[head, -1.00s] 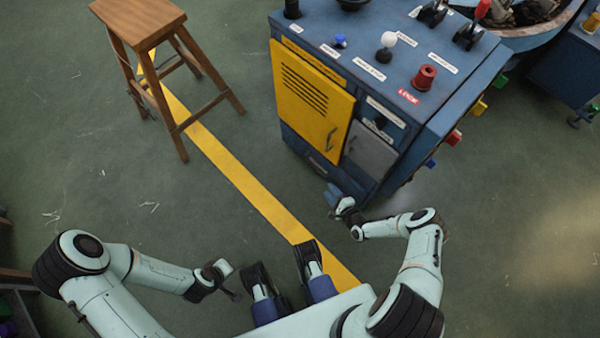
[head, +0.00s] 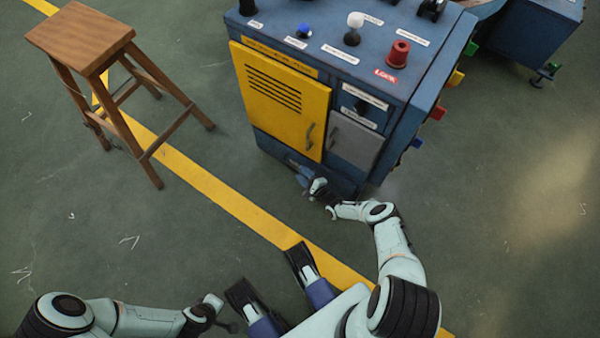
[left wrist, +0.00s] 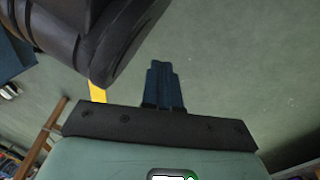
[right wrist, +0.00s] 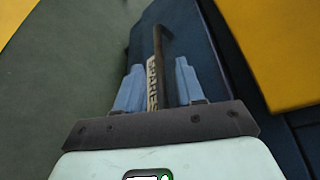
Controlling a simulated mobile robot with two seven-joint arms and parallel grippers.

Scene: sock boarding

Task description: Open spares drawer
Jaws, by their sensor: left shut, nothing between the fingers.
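The spares drawer (right wrist: 193,45) is a dark blue panel low on the front of the blue cabinet (head: 395,118). The right wrist view shows its "SPARES" label (right wrist: 152,88) and a dark bar handle (right wrist: 158,45). My right gripper (right wrist: 157,85) is open, with one blue finger on each side of the handle in the picture. I cannot tell whether either finger touches it. In the head view my right gripper (head: 304,174) is at the foot of the cabinet and hides part of the drawer. The drawer looks shut. My left gripper (left wrist: 163,85) is shut and empty, well away from the cabinet.
A yellow door (head: 282,98) and a grey door (head: 354,143) sit above the drawer. Knobs and a red button (head: 398,54) are on the cabinet top. A wooden stool (head: 80,35) stands to the left.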

